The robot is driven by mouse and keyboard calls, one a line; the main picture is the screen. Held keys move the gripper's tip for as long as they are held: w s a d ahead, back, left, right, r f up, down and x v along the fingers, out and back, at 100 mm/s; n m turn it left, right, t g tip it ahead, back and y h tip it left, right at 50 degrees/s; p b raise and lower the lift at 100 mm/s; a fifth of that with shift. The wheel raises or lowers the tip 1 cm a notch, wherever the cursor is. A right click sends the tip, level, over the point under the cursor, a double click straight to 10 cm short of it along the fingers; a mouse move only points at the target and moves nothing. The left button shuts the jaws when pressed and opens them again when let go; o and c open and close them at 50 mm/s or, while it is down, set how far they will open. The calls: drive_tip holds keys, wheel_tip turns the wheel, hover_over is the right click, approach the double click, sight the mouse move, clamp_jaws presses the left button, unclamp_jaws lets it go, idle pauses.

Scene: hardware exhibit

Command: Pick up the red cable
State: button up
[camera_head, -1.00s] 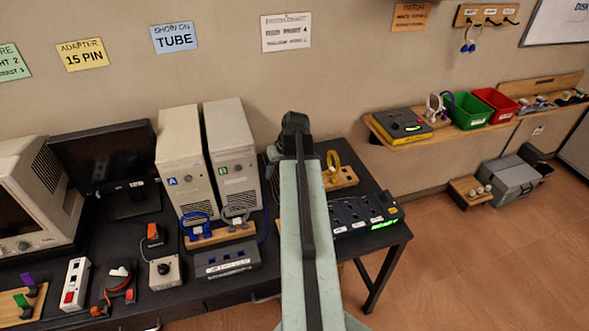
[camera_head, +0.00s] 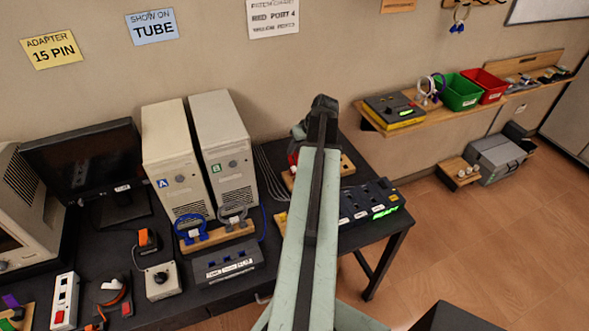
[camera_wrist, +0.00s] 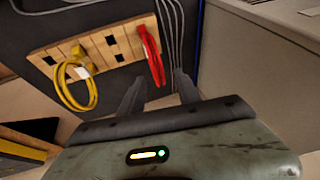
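The red cable (camera_wrist: 150,55) is a coiled loop on a wooden socket board (camera_wrist: 120,30) in the wrist view. In the head view, a small bit of red cable (camera_head: 293,157) shows left of my arm, which hides most of the board. A yellow cable (camera_wrist: 78,82) sits on the same board, left of the red one. My gripper (camera_wrist: 160,88) is open and empty, its two dark fingers apart. The red cable lies ahead of the fingers, toward the left one, with no clear contact.
Grey cables (camera_wrist: 172,25) run beside the board, near the red cable. A pale computer case (camera_wrist: 260,50) stands close on the right in the wrist view. A dark switch box (camera_head: 370,200) sits near the table's right edge.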

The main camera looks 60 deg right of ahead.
sight(295, 153)
drive_tip(key=b+x, duration=0.1)
drive_tip(key=x, duration=0.1)
drive_tip(key=b+x, duration=0.2)
drive_tip(key=shift+s+f+b, duration=0.1)
drive_tip(key=shift+f+b, duration=0.2)
drive_tip(key=shift+f, duration=0.15)
drive_tip(key=shift+r, duration=0.2)
drive_tip(key=shift+a, duration=0.1)
clamp_jaws()
idle(0.5)
